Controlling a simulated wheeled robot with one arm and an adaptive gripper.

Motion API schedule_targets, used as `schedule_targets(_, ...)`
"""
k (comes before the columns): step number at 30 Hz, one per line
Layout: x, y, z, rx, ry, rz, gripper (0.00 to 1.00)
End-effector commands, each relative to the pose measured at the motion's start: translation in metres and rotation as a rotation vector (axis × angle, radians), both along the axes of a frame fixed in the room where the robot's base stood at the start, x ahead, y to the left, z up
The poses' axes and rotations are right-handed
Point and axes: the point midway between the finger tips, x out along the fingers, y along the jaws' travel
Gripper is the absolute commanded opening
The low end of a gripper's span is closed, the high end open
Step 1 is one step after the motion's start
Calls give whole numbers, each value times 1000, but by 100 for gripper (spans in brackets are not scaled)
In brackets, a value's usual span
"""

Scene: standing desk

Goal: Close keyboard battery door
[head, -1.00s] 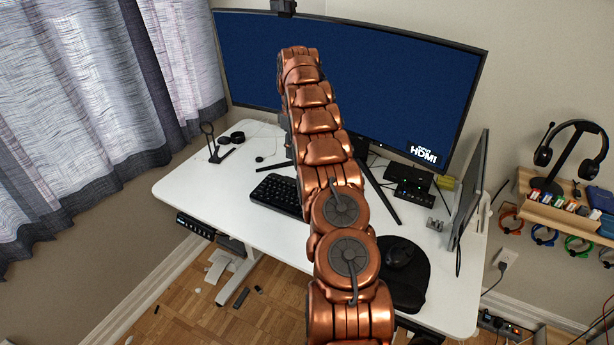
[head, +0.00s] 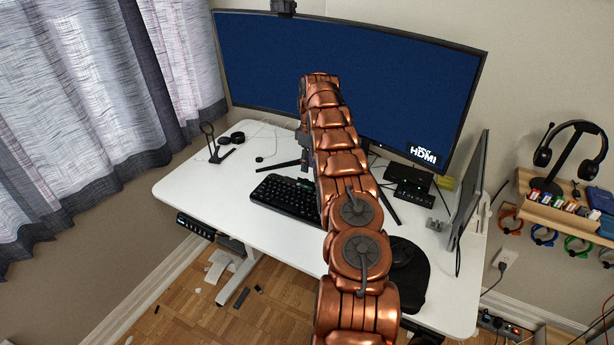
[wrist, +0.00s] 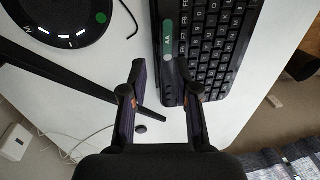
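The black keyboard (head: 283,198) lies on the white desk, partly hidden by my arm in the head view. It also shows at the upper right of the wrist view (wrist: 212,45). A long slot along its back edge shows a green battery (wrist: 168,32) marked AA. I cannot clearly make out the battery door. My gripper (wrist: 159,66) is open, its two fingers apart with nothing visible between them. The right finger overlaps the keyboard's back edge near the battery slot; I cannot tell whether they touch. The left finger is over the white desk. The head view mostly hides the gripper.
The large monitor (head: 300,62) stands behind the keyboard, and its dark stand leg (wrist: 60,72) runs close to my left finger. A round black device (wrist: 62,16) is at the wrist view's upper left. A black mouse mat (head: 418,285) lies right of my arm.

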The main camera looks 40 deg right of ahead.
Motion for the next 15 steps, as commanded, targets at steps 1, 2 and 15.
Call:
schedule_targets(1, -2, 0, -3, 1, 2, -2, 30)
schedule_targets(2, -1, 0, -5, 1, 2, -2, 30)
schedule_targets(15, -2, 6, -47, 0, -2, -1, 30)
